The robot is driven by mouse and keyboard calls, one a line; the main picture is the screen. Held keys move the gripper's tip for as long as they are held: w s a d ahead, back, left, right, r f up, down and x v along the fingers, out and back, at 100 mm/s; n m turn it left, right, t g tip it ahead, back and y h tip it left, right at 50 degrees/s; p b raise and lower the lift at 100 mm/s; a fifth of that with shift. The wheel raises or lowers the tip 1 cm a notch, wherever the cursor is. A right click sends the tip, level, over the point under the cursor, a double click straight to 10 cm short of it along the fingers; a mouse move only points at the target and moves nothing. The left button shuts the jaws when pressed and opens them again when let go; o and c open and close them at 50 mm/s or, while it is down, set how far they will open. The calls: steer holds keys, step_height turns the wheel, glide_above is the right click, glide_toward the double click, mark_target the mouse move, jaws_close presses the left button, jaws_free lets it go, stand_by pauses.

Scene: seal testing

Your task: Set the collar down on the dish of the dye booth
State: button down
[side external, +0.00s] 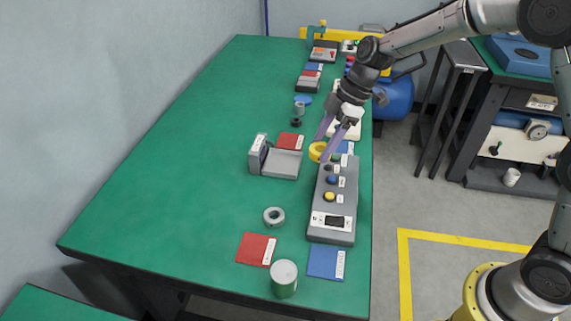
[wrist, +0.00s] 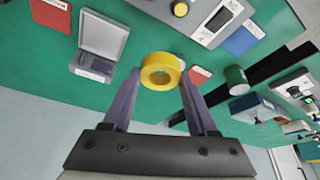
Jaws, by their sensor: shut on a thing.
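The collar is a yellow ring (side external: 316,151). It also shows between the fingertips in the wrist view (wrist: 147,70), with its hole visible. My gripper (side external: 321,149) has long purple fingers and is shut on the ring. It holds the ring above the green table, just right of a grey device (side external: 284,164) and by the far end of a grey button panel (side external: 324,211). The grey device has an upright block and a flat plate; it shows in the wrist view (wrist: 103,33) too. I cannot tell which fixture is the dye booth, and no dish is clear.
A loose grey ring (side external: 274,217) lies on the table (side external: 170,190). Red (side external: 256,248) and blue (side external: 326,262) labelled cards and a pale-topped can (side external: 284,279) are near the front. Small fixtures line the back right. The left of the table is clear.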

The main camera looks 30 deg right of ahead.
steer(key=w+d, duration=0.1)
steer(key=w, duration=0.1)
glide_above(280, 164)
steer(key=d, duration=0.1)
steer(key=shift+m, duration=0.3)
steer(key=f, duration=1)
steer(key=shift+s+d, duration=0.15)
steer(key=shift+s, duration=0.2)
steer(key=shift+w+f, duration=0.1)
steer(key=shift+f, duration=1.6)
steer(key=shift+f, duration=0.1)
steer(key=shift+c, duration=2.3)
jaws_free()
steer(key=shift+f, duration=0.1)
